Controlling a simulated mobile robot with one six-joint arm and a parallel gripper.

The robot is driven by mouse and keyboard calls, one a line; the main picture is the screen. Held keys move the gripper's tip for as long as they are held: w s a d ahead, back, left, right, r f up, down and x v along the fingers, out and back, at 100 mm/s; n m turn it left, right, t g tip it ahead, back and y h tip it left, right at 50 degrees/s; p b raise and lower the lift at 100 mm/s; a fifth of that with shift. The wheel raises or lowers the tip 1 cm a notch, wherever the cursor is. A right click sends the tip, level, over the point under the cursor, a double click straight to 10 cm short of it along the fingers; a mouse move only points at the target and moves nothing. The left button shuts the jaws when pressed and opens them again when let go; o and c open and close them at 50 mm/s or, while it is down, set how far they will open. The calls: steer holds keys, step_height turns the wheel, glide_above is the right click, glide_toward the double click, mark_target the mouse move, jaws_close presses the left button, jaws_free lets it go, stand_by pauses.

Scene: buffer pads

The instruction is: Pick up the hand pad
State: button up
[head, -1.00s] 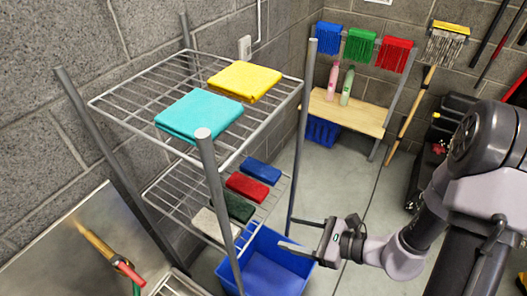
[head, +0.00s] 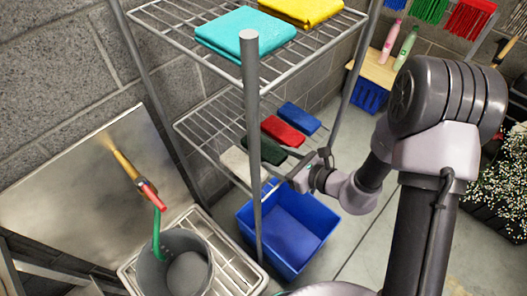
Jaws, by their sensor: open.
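Small hand pads lie in a row on the lower wire shelf (head: 195,131): a blue pad (head: 298,118), a red pad (head: 283,132), a dark green pad (head: 270,152) and a white pad (head: 236,163) nearest the front post. The post hides parts of the green and white pads. My gripper (head: 284,177) is open at the shelf's right edge, beside the green and white pads, with its fingers pointing left. The fingers are small and partly lost against the shelf wires. I see no pad between them.
A grey post (head: 251,100) stands close left of my gripper. A blue bin (head: 255,222) is on the floor below. The upper shelf (head: 170,33) holds folded turquoise (head: 245,32) and yellow (head: 303,9) cloths. A grey bucket (head: 165,275) stands at lower left.

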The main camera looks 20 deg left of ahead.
steer(key=c, duration=1)
step_height(320, 180, up, 10)
steer(key=p, duration=0.5)
steer(key=shift+c, duration=0.2)
